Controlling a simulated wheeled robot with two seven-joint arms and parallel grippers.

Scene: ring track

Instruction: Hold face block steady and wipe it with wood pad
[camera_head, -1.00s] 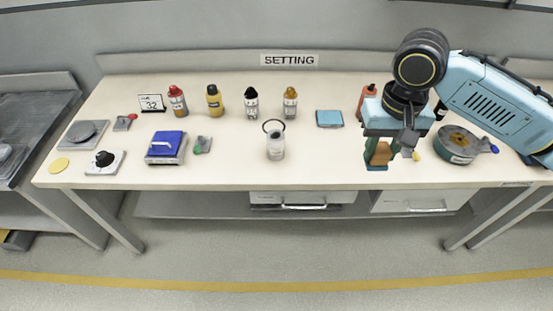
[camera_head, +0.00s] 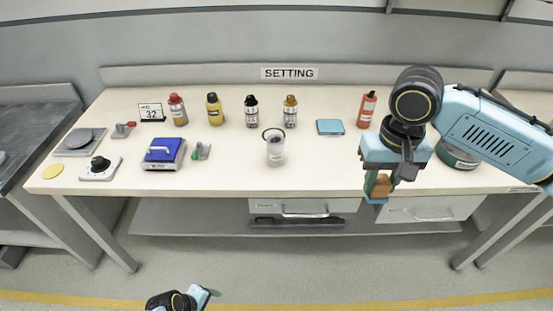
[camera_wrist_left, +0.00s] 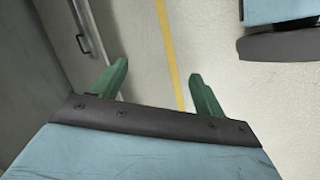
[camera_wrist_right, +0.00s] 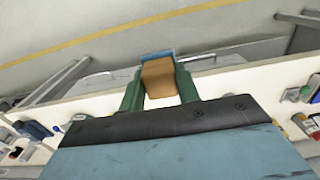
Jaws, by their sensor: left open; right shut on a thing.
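My right gripper (camera_head: 379,183) is shut on a brown wood pad (camera_wrist_right: 158,80) with a blue layer at its far end. In the head view the wood pad (camera_head: 381,188) overlaps the table's front edge. Its height above the table is hard to tell. My left gripper (camera_head: 212,293) is low in front of the table. In the left wrist view its green fingers (camera_wrist_left: 160,75) are apart and empty, with floor beyond. I cannot tell for sure which thing is the face block; a flat light-blue block (camera_head: 330,127) lies right of centre on the table.
Several bottles (camera_head: 251,111) stand along the back. A clear cup (camera_head: 276,151) stands near the middle. A blue box-like thing (camera_head: 163,150) and a knobbed plate (camera_head: 99,168) are at left. A round tin (camera_head: 460,159) is partly behind my right arm. The table front right of the cup is clear.

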